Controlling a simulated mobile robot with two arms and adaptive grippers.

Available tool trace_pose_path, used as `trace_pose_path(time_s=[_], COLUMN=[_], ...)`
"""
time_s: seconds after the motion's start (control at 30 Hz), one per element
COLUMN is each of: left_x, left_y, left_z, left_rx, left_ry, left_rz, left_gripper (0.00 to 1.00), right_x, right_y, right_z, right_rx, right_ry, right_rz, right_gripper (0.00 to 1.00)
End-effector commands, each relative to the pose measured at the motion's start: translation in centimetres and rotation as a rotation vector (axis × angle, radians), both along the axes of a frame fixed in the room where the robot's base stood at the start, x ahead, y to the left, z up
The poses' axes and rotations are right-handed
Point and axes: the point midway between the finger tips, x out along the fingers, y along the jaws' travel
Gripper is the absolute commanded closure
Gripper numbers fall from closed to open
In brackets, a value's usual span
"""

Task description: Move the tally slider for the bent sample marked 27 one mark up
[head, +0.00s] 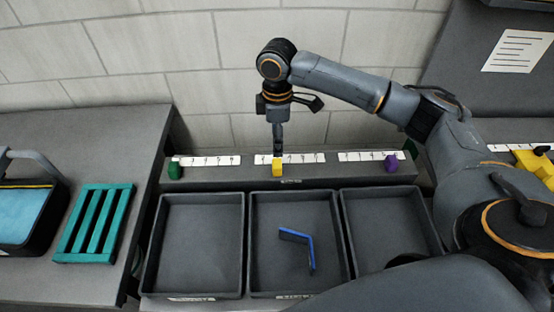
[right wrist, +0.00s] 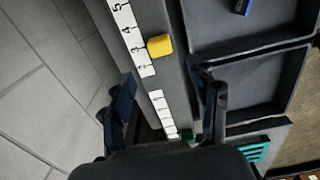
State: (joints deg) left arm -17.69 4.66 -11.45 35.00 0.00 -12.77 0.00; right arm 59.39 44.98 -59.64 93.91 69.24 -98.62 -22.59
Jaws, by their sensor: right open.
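A yellow slider (head: 278,166) sits on the ledge at the middle white number strip (head: 305,158). In the right wrist view the yellow slider (right wrist: 159,46) is beside the strip (right wrist: 132,40), near the 3. A blue bent sample (head: 310,250) lies in the middle tray; part of it shows in the right wrist view (right wrist: 242,6). No 27 is legible; the tray labels are too small to read. My right gripper (head: 278,140) points down above and behind the yellow slider. Its fingers (right wrist: 166,105) are open and apart, with nothing between them. My left gripper is not in view.
A green slider (head: 175,171) and a purple slider (head: 391,163) sit on the same ledge. The left tray (head: 195,245) and right tray (head: 385,225) look empty. A teal rack (head: 95,222) and a dark bag (head: 28,215) are at left. A block wall stands close behind.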

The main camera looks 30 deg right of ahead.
Motion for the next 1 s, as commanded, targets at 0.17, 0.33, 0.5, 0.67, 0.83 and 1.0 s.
trace_pose_path(time_s=[0.17, 0.33, 0.5, 0.67, 0.83, 1.0], left_x=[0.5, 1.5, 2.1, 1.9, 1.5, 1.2], left_y=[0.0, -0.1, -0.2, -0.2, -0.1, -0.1], left_z=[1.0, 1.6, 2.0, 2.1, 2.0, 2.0], left_rx=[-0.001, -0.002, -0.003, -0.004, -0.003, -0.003], left_ry=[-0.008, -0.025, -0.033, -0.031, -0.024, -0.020], left_rz=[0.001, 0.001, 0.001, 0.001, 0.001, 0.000], left_gripper=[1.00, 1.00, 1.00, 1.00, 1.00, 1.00], right_x=[-0.1, 0.0, 0.0, 0.0, 0.0, 0.0], right_y=[0.0, 0.0, 0.1, 0.0, 0.0, 0.0], right_z=[-3.9, -7.3, -9.7, -10.8, -11.0, -10.9], right_rx=[-0.001, -0.001, 0.000, 0.000, 0.000, 0.000], right_ry=[0.005, 0.003, 0.001, -0.001, -0.002, -0.001], right_rz=[-0.001, -0.002, 0.000, 0.001, 0.001, 0.000], right_gripper=[0.40, 0.40, 0.40, 0.40, 0.40, 0.50])
